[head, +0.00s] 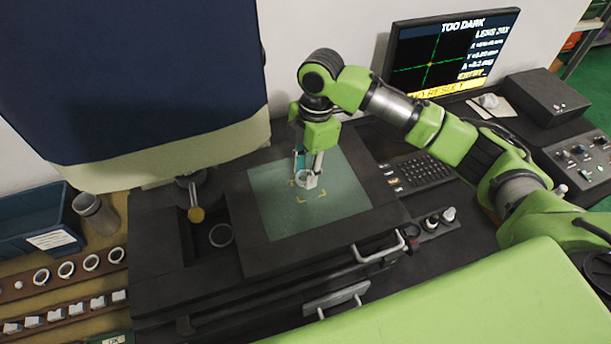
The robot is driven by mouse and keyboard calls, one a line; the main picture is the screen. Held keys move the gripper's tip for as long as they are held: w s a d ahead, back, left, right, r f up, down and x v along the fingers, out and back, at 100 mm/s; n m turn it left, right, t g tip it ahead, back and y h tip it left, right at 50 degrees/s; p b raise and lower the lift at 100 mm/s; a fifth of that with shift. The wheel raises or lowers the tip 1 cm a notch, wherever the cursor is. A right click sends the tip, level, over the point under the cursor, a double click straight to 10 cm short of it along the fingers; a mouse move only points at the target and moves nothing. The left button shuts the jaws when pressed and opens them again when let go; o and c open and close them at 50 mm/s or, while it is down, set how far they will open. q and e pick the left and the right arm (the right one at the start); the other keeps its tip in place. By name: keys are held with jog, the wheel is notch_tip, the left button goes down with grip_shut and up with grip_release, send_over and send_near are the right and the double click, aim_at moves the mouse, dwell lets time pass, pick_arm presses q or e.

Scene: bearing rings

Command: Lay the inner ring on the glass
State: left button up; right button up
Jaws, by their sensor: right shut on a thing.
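The inner ring (302,179) is a small pale metal ring at the fingertips of my right gripper (309,173). My right gripper points down over the glass and is shut on the ring. The glass (335,198) is a pale green square plate set in the dark stage of a measuring machine. Yellow corner marks (310,197) show on the glass, just below and around the ring. I cannot tell whether the ring touches the glass or hangs just above it. My left gripper is not in view.
The machine's dark blue head (150,70) overhangs at upper left. A screen (450,55) reads "TOO DARK" and "NO RESULT". Several rings lie on a brown rack (50,291) at lower left, near a blue bin (35,222). A keypad (420,172) lies right of the glass.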

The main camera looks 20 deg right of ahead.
aim_at(304, 189)
jog(key=shift+w+f, duration=0.1)
jog(key=shift+f, duration=0.3)
notch_tip(304, 189, down, 2)
jog(key=shift+w+f+p, duration=0.15)
jog(key=shift+f+p, duration=0.1)
jog(key=shift+p, duration=0.25)
jog(key=shift+f, duration=0.3)
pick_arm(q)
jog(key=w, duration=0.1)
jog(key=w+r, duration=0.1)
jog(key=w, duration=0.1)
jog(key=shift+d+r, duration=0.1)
pick_arm(e)
jog(key=o, duration=0.7)
jog(key=shift+f, duration=0.15)
jog(key=o, duration=0.4)
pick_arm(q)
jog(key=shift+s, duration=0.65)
